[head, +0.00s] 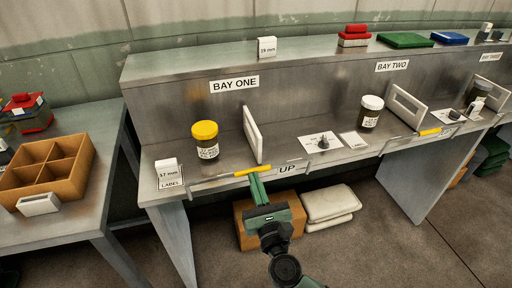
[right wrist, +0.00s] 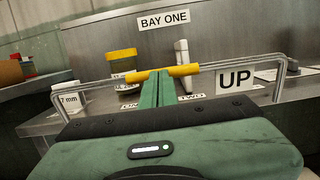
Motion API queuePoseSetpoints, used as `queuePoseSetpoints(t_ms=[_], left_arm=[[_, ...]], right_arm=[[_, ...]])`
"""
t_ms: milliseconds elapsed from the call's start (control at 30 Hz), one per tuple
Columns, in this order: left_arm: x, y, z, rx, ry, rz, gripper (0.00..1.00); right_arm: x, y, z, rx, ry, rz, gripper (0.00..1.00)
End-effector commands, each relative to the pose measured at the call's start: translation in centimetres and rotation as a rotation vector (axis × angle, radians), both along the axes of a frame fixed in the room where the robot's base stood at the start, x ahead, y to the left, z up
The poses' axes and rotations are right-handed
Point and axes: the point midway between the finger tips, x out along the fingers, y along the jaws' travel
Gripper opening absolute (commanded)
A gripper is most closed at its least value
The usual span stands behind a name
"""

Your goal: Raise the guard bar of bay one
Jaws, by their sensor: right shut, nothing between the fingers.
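The guard bar of bay one is a thin metal rod with a yellow grip (head: 252,171), running along the front edge of the bay's shelf. The yellow grip also shows in the right wrist view (right wrist: 186,71), with the rod bent down at both ends. An UP label (head: 288,169) sits at the bar's right part. My right gripper (head: 256,178) is shut and empty, its green fingers pointing at the middle of the grip. In the right wrist view the fingertips (right wrist: 158,76) overlap the grip; whether they touch it I cannot tell. My left gripper is not in view.
Behind the bar stand a yellow-lidded jar (head: 205,140), a white upright plate (head: 252,134) and a 17 mm block (head: 167,168). Bay two's bar has a yellow grip (head: 430,132). A cardboard box (head: 248,226) and folded sacks (head: 330,203) lie below. A side table holds a wooden tray (head: 22,186).

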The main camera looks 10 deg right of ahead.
Motion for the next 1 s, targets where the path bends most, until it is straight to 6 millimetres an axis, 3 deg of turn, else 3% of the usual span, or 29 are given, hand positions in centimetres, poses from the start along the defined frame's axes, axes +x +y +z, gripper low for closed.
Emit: queuePoseSetpoints(t_ms=[200, 600, 800, 1000], left_arm=[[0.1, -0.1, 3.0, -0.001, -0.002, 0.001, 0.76], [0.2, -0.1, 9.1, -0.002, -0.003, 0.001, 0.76], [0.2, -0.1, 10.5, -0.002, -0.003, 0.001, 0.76], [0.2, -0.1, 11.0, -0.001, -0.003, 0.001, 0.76]], right_arm=[[0.1, -0.1, 6.1, 0.006, -0.019, -0.004, 0.0], [0.1, 0.0, 15.6, 0.0, -0.013, 0.0, 0.0], [0.1, -0.1, 18.6, -0.001, -0.013, -0.001, 0.0], [0.1, 0.0, 19.7, -0.001, -0.009, 0.0, 0.0]])
